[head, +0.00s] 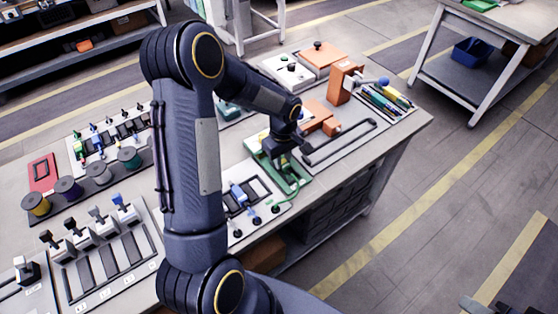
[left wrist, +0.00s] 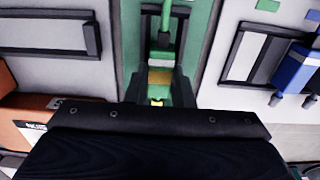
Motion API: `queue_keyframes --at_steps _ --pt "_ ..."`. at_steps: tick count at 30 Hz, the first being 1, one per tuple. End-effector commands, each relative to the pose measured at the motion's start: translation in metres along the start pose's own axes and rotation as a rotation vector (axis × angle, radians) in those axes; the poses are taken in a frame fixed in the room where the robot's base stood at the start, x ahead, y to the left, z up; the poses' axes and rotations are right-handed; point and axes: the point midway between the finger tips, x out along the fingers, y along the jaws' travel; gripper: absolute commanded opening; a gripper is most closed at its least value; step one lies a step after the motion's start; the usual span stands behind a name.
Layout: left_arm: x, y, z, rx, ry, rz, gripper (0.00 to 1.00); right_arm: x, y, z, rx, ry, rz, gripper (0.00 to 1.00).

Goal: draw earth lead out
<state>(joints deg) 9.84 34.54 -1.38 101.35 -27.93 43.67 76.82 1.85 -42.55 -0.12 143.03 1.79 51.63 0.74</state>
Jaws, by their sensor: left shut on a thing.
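The earth lead (head: 294,186) is a green cable that curves at the front of a green panel (head: 262,165) on the bench. In the left wrist view the green lead (left wrist: 166,18) comes down the green panel (left wrist: 201,38) toward my fingers. My left gripper (head: 282,150) is over the green panel, pointing down, and is shut on the earth lead's end. In the left wrist view my left gripper (left wrist: 158,98) has green and yellow between its dark fingers. The wrist housing hides the lowest part of the grip. A small dark piece at the bottom right may be my right gripper (head: 486,304).
A dark bar handle (head: 340,142) and an orange block (head: 343,82) are to the right. Wire spools (head: 68,188) are at the left. Floor beyond the bench's right edge is clear.

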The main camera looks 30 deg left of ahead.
Motion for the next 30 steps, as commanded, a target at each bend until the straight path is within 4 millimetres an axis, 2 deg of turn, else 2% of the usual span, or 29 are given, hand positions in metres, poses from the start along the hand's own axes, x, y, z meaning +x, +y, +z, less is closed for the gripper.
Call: queue_keyframes --at_steps 18,30 --pt "0.000 0.000 0.018 0.000 0.000 0.001 0.00 0.006 0.003 0.003 0.000 0.000 0.000 0.36" --pt "0.000 0.000 0.019 -0.001 0.000 0.000 0.00 0.006 0.003 0.003 0.000 0.000 0.000 0.36"
